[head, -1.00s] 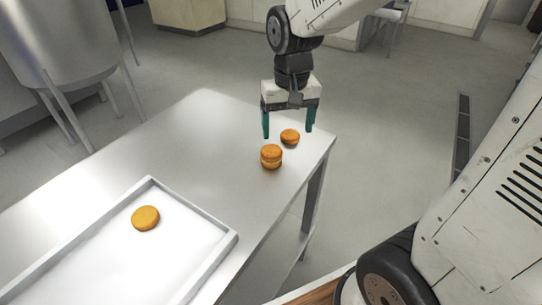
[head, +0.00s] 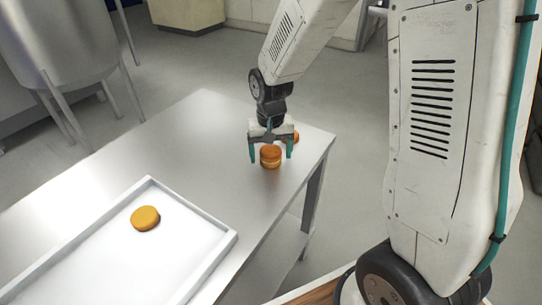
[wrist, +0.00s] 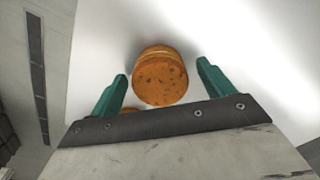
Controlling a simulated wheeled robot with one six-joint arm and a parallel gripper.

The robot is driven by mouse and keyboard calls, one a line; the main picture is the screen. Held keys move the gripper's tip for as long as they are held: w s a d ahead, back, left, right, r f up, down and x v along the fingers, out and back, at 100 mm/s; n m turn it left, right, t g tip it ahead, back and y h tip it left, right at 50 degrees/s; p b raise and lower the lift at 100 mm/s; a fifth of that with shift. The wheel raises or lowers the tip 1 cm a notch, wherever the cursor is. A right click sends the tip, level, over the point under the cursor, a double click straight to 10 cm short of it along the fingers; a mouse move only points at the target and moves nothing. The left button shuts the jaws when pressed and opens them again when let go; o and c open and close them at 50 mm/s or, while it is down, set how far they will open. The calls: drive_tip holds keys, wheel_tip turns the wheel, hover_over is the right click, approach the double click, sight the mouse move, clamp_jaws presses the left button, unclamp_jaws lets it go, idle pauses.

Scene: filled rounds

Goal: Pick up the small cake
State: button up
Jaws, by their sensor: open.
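A two-layer orange-brown small cake (head: 271,158) stands upright on the metal table near its far right corner. My gripper (head: 271,154) points down over it, open, with one teal finger on each side. In the wrist view the same cake (wrist: 160,80) shows its speckled top between the fingers (wrist: 163,70), with gaps on both sides. A single round (head: 296,136) is mostly hidden behind my gripper; a sliver of it (wrist: 130,109) shows at the gripper's edge in the wrist view. Another single round (head: 145,218) lies in the tray.
The white tray (head: 205,262) with a low rim sits at the table's near left part. The steel table (head: 190,135) is bare between the tray and the cakes. Its right edge is close to the cakes. A large metal vessel (head: 60,40) stands beyond the table at the left.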

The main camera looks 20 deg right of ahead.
drive_tip(key=shift+f, duration=0.25)
drive_tip(key=c, duration=0.8)
drive_tip(key=shift+o, duration=0.2)
drive_tip(key=shift+r, duration=0.1)
